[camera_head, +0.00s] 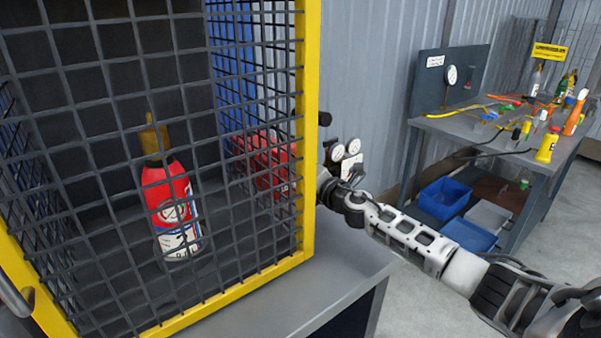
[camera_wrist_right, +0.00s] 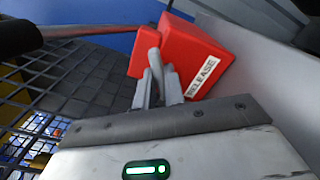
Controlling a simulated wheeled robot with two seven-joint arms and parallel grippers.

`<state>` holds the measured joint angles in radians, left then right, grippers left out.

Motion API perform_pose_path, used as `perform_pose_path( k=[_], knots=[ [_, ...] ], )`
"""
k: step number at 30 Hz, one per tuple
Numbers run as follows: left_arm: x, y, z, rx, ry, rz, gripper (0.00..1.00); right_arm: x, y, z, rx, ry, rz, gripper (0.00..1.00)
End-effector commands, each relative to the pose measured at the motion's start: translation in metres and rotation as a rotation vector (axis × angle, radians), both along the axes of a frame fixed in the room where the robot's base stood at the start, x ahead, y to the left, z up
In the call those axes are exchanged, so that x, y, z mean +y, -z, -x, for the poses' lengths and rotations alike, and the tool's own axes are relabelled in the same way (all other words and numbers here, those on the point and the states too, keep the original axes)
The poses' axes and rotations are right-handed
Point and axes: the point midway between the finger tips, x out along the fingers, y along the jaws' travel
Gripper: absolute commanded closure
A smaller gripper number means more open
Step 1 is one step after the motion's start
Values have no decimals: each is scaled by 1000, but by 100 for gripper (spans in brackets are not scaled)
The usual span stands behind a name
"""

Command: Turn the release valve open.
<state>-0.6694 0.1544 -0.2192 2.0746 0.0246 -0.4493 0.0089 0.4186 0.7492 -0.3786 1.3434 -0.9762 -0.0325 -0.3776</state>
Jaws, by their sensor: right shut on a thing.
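A red block (camera_head: 272,165) shows through the mesh there. My left gripper is not in view.
A red extinguisher (camera_head: 172,205) with a yellow top stands inside the mesh cage. A workbench (camera_head: 470,130) with bottles and blue bins (camera_head: 445,198) stands at right. Grey floor shows between.

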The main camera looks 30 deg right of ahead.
Motion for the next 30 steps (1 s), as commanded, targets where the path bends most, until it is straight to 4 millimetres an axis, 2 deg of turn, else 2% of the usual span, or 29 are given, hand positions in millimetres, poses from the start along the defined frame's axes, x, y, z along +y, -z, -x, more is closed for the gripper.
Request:
perform_pose_path(
  k=[7, 20, 21, 22, 23, 30],
  knots=[
    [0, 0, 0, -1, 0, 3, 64, -1, 0, 0, -5, 2, 59, 100],
    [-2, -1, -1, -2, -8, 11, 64, -1, 0, 0, -5, 1, 66, 100],
    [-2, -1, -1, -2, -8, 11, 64, -1, 0, 0, -5, 1, 65, 78],
    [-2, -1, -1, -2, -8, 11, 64, -1, 0, 0, -5, 1, 65, 70],
    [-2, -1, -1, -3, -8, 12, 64, -1, 0, 0, -5, 1, 65, 67],
    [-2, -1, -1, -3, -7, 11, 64, 0, 0, 0, -4, 1, 65, 67]
  ],
)
